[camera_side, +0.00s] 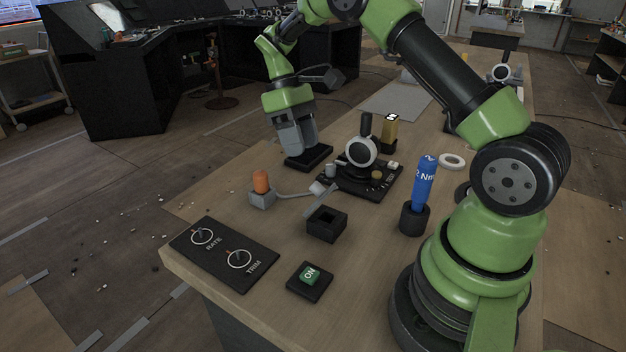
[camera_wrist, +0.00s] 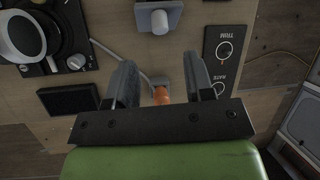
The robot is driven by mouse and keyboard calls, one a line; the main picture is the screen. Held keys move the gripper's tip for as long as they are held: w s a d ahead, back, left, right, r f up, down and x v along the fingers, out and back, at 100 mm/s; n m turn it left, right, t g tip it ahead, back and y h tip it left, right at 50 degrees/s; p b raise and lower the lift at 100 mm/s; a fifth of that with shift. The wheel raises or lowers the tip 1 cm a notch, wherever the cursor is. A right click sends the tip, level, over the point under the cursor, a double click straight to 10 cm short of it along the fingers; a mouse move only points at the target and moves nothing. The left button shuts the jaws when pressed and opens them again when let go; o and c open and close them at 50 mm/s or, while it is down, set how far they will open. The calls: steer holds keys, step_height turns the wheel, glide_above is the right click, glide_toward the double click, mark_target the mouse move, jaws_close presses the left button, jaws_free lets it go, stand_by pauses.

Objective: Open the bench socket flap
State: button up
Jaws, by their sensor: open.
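A dark box with a square hollow (camera_side: 327,226), which looks like the bench socket, stands near the bench's middle front. A slanted grey strip (camera_side: 316,211) at its back edge may be the raised flap. In the wrist view a grey plate with a pale round knob (camera_wrist: 158,17) lies at the top, perhaps the same part; I cannot tell its angle. My gripper (camera_side: 299,148) is open, empty and fingers down, beyond and left of the box. It also shows in the wrist view (camera_wrist: 168,85), apart from the grey plate.
An orange-topped piece in a grey holder (camera_side: 261,188) shows between my fingers in the wrist view; a pale cable joins it. A black pad (camera_side: 308,158) lies by my gripper.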

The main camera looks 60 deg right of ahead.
steer(key=x, duration=0.8)
jaws_close()
